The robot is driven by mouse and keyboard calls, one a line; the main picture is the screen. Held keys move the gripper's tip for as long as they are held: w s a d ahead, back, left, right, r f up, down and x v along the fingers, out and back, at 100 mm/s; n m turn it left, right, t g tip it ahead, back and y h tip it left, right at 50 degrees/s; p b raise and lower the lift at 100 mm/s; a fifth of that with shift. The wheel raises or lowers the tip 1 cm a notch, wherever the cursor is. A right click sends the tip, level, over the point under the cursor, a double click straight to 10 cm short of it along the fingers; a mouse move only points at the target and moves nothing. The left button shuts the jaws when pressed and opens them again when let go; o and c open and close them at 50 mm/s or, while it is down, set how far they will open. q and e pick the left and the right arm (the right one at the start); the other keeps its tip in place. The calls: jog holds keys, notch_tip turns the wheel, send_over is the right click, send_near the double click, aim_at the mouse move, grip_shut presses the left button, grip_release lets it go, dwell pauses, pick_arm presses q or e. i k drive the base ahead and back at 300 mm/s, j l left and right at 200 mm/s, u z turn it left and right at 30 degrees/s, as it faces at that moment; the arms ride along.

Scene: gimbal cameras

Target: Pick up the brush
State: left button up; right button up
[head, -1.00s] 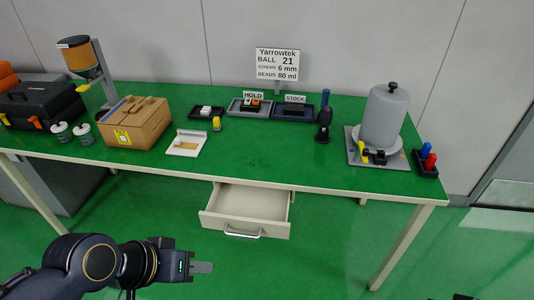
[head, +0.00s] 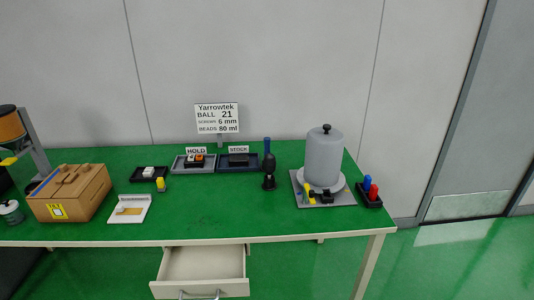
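I cannot tell for sure which object is the brush. A blue upright handle (head: 267,146) shows at the back of the green table, partly hidden behind a black bulb-shaped object (head: 269,173); its lower end cannot be made out. A small yellow-topped object (head: 160,184) stands further left, in front of a black tray. Neither of my grippers is in view.
The green table (head: 230,220) has clear room along its front. An open drawer (head: 203,264) juts out below. A cardboard box (head: 100,190) is at left, a grey canister (head: 323,158) and a holder with red and blue pieces (head: 370,197) at right.

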aim_at(267, 140)
jog(key=i+l, duration=0.35)
jog(key=i+l+u, duration=0.1)
jog(key=i+l, duration=0.25)
jog(key=l, duration=0.2)
jog(key=i+l, duration=0.35)
jog(key=l+u, duration=0.05)
jog(key=l, duration=0.05)
